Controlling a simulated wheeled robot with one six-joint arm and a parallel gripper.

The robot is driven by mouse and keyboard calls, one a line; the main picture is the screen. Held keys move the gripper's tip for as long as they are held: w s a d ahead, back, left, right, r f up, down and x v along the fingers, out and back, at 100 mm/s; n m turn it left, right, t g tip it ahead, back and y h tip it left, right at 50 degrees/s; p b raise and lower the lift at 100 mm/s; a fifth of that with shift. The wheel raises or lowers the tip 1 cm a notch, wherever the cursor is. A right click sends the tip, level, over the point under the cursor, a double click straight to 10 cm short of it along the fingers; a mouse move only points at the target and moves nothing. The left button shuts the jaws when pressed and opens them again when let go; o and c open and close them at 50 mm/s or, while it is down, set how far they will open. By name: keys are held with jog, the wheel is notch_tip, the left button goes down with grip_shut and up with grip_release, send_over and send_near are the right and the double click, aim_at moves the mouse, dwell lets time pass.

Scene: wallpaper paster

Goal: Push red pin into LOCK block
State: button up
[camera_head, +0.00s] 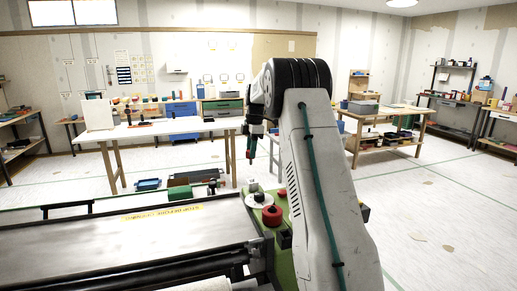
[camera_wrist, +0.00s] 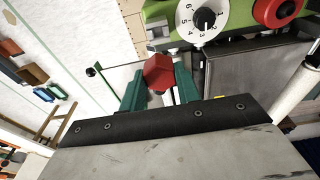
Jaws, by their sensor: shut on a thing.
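My gripper (camera_wrist: 160,88) has teal fingers and is shut on the red pin (camera_wrist: 158,72), whose faceted red head shows between the fingertips in the wrist view. In the camera_head view, a small red part (camera_head: 249,154) shows at the end of my arm, left of the big arm link. A small grey metal block (camera_wrist: 158,32) sits on the edge of the green machine panel (camera_wrist: 240,17), beyond the pin head. I cannot read a LOCK label on it. The pin's shaft is mostly hidden, and contact with a block cannot be made out.
A white numbered dial (camera_wrist: 203,23) and a red knob (camera_wrist: 275,10) sit on the green panel. The paster's flat metal top (camera_head: 120,235) spans the lower left. A white table (camera_head: 165,128) stands behind. Floor to the right is open.

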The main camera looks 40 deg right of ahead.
jog(key=shift+s+d, duration=0.15)
jog(key=shift+d, duration=0.15)
jog(key=shift+f, duration=2.95)
jog(key=shift+f, duration=2.15)
jog(key=o, duration=1)
jog(key=shift+o, duration=0.2)
jog(key=r, duration=0.7)
jog(key=shift+s+d+r, duration=0.15)
jog(key=shift+d+r, duration=0.2)
